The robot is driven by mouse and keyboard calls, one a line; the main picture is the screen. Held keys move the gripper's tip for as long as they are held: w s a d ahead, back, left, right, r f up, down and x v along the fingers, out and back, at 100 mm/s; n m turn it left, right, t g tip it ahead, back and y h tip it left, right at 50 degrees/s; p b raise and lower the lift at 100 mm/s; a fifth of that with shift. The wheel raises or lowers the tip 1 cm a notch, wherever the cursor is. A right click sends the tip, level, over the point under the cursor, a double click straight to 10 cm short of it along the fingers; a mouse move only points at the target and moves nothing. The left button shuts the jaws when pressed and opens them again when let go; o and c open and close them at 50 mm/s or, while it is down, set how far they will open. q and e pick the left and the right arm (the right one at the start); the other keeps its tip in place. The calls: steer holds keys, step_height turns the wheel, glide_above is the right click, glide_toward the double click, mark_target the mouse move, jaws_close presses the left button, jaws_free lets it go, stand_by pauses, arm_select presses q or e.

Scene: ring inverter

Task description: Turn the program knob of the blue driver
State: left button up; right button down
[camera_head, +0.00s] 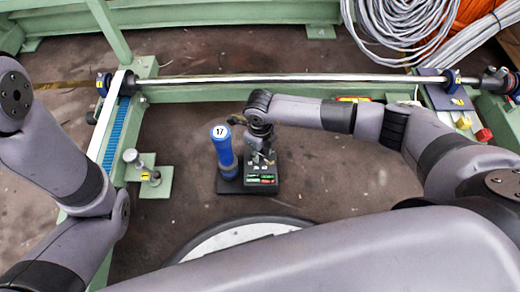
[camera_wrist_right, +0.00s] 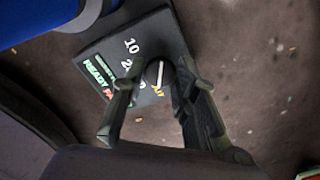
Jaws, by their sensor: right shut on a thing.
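The blue driver (camera_head: 223,150) is an upright blue cylinder marked 17, standing on a dark base on the floor. Beside it is a black control panel (camera_head: 262,188) with green and red labels. In the right wrist view this panel (camera_wrist_right: 158,38) shows numbers and the green word READY. The dark round program knob (camera_wrist_right: 159,73) is on this panel. My right gripper (camera_wrist_right: 158,80) is shut on the knob, with one finger on each side; in the head view it points down over the panel (camera_head: 262,157) and hides the knob. My left gripper is out of view; only its arm shows.
A long shiny bar (camera_head: 290,79) spans a green frame (camera_head: 215,94) behind the driver. A small post on a green plate (camera_head: 154,188) stands to the left. Grey cable coils (camera_head: 402,22) lie at the back right. Bare floor lies right of the panel.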

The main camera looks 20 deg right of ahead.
mark_target(260, 154)
stand_by(0.4)
steer(key=c, duration=1.3)
jaws_free()
steer(key=shift+r, duration=0.1)
step_height(260, 154, up, 12)
steer(key=shift+f, duration=0.1)
